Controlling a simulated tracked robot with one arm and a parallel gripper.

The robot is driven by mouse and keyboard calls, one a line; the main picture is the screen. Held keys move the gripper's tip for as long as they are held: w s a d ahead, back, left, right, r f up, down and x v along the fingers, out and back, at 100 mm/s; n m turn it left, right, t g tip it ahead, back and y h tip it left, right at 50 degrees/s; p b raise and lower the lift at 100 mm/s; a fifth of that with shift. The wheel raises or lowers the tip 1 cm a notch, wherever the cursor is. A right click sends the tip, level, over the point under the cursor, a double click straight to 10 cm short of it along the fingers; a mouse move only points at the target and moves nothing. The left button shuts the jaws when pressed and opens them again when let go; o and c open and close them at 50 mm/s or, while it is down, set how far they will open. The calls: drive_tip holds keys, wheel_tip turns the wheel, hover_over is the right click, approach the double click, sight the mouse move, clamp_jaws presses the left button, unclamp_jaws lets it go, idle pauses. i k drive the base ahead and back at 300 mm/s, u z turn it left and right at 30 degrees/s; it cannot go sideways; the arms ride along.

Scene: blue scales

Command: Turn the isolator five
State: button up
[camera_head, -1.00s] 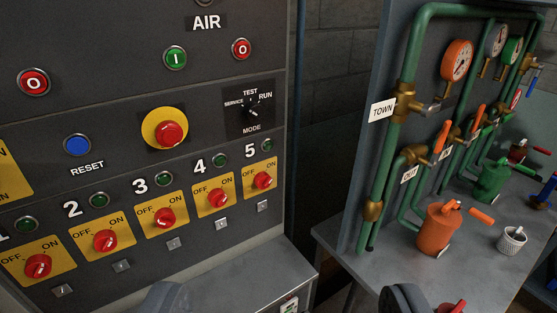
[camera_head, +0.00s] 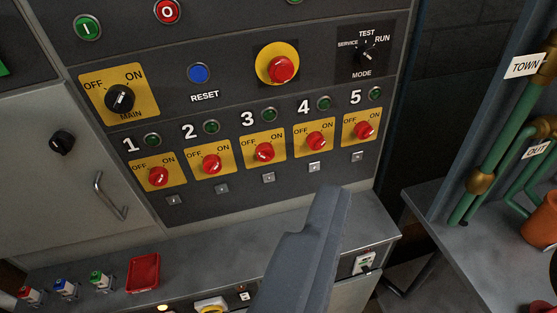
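Isolator five is a red rotary knob (camera_head: 364,130) on a yellow OFF/ON plate, under the number 5 at the right end of the row. Its pointer direction is too small to read surely. A small dark green lamp (camera_head: 375,94) sits above it, and a small square tag (camera_head: 357,157) below it. My gripper (camera_head: 332,190) shows as a grey, blurred finger shape rising from the bottom middle. Its tip appears below and left of isolator five, apart from it. I cannot tell whether one finger or two closed fingers show. Nothing is seen held.
Similar isolators one (camera_head: 158,176) to four (camera_head: 315,141) stand to the left. Above are a red emergency button (camera_head: 281,69), a mode switch (camera_head: 366,52) and a blue reset button (camera_head: 198,73). A grey ledge (camera_head: 215,245) runs below; a pipe bench (camera_head: 480,235) stands right.

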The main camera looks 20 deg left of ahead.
sight(363, 130)
drive_tip(key=k, duration=1.2)
drive_tip(key=z, duration=0.8)
drive_tip(key=i, duration=1.8)
drive_tip(key=u, duration=0.3)
